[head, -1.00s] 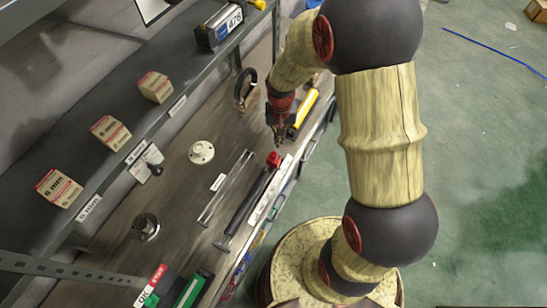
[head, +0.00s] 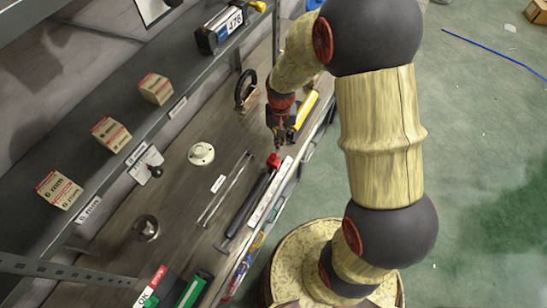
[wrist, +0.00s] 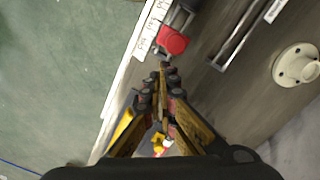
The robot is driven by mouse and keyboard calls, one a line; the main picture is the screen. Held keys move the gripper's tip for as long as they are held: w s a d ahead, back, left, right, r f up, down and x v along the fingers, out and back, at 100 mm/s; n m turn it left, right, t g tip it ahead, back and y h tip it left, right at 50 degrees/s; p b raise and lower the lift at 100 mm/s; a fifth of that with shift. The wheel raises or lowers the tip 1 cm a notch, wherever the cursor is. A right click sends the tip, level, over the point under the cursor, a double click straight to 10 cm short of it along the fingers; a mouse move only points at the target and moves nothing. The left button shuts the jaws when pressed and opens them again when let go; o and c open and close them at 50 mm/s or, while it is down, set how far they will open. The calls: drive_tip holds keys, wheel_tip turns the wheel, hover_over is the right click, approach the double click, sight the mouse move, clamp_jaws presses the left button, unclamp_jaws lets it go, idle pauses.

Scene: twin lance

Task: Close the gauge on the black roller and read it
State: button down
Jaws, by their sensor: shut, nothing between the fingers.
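A long black bar with a red end (head: 258,198) lies along the front of the wooden bench; it may be the black roller, but I cannot tell. Its red end (wrist: 172,40) shows in the wrist view with a small metal tip. A black C-shaped tool (head: 240,90), possibly the gauge, stands on the bench farther back; no reading is visible on it. My gripper (head: 279,146) is shut and empty, just beyond the red end. In the wrist view my gripper's fingertips (wrist: 163,68) are close to the red end; contact cannot be told.
Two thin rods (head: 224,190) lie beside the black bar. A white disc (head: 201,154) and a metal ring (head: 145,228) are on the bench. A yellow-handled item (head: 305,110) is by my gripper. Boxes (head: 60,190) sit on the shelf above. Red and green trays (head: 192,290) stand at the near end.

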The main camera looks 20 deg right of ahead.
sight(269, 163)
drive_tip(key=shift+f, duration=0.2)
drive_tip(key=shift+f+b, duration=1.25)
drive_tip(key=shift+f, duration=0.6)
drive_tip(key=shift+s+a, duration=0.1)
drive_tip(key=shift+s+a, duration=0.9)
drive_tip(key=shift+a, duration=0.25)
drive_tip(key=shift+s+a+p, duration=0.35)
drive_tip(key=shift+s+a, duration=0.6)
drive_tip(key=shift+a, duration=0.1)
idle(0.3)
drive_tip(key=shift+s+a, duration=0.55)
drive_tip(key=shift+a, duration=0.1)
